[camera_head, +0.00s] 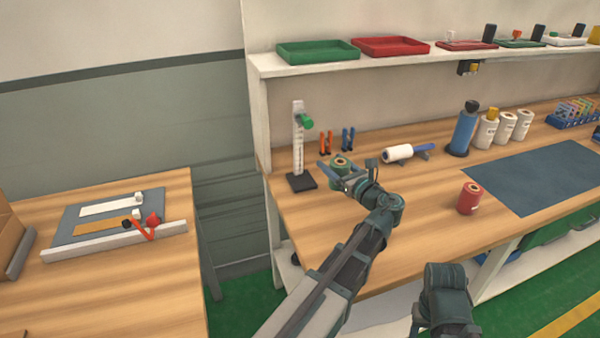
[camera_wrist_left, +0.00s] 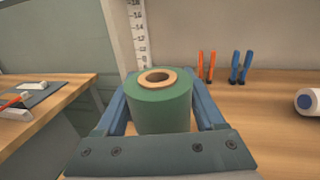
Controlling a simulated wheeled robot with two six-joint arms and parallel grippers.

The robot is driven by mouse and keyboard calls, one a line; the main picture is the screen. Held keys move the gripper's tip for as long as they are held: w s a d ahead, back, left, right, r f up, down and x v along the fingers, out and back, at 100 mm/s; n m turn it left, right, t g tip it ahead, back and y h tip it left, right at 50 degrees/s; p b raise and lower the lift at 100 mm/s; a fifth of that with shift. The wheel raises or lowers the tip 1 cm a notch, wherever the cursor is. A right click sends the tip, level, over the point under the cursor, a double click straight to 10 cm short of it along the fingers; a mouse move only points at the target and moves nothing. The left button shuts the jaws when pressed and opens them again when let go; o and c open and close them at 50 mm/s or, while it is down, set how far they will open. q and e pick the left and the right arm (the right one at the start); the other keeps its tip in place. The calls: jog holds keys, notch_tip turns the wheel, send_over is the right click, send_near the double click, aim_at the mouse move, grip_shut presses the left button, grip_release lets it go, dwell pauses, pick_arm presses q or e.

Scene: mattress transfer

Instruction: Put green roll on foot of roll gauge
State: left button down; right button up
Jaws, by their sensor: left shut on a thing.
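The green roll (camera_head: 341,162) with a tan core stands upright between the fingers of my left gripper (camera_head: 345,172), which is shut on it. In the left wrist view the roll (camera_wrist_left: 160,105) sits between the two blue fingers (camera_wrist_left: 162,110). The roll gauge (camera_head: 298,140) is a white upright scale with a green slider and a dark square foot (camera_head: 301,181). The roll is to the right of the foot and apart from it. In the left wrist view the scale (camera_wrist_left: 140,35) shows behind the roll; the foot is hidden. My right gripper is not in view.
Orange and blue pliers (camera_head: 348,139) stand behind the roll. A white roll (camera_head: 397,153), a blue bottle (camera_head: 463,132) and a red roll (camera_head: 469,198) are to the right on the bench (camera_head: 410,225). A gap separates this bench from the left table (camera_head: 150,285).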

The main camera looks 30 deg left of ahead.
aim_at(297, 160)
pick_arm(q)
jog(key=a, duration=0.4)
jog(key=w+a+f, duration=0.1)
jog(key=a, duration=0.3)
jog(key=w+a+b, duration=0.1)
jog(key=a, duration=0.4)
jog(key=shift+w+a+f, duration=0.1)
jog(key=shift+w+f, duration=0.05)
jog(key=shift+w, duration=0.1)
notch_tip(297, 160, down, 4)
jog(key=b, duration=0.4)
jog(key=shift+r, duration=0.25)
jog(key=shift+f, duration=0.1)
jog(key=shift+c, duration=2.2)
grip_release()
jog(key=shift+f, duration=0.1)
jog(key=o, duration=0.4)
jog(key=shift+o, duration=0.2)
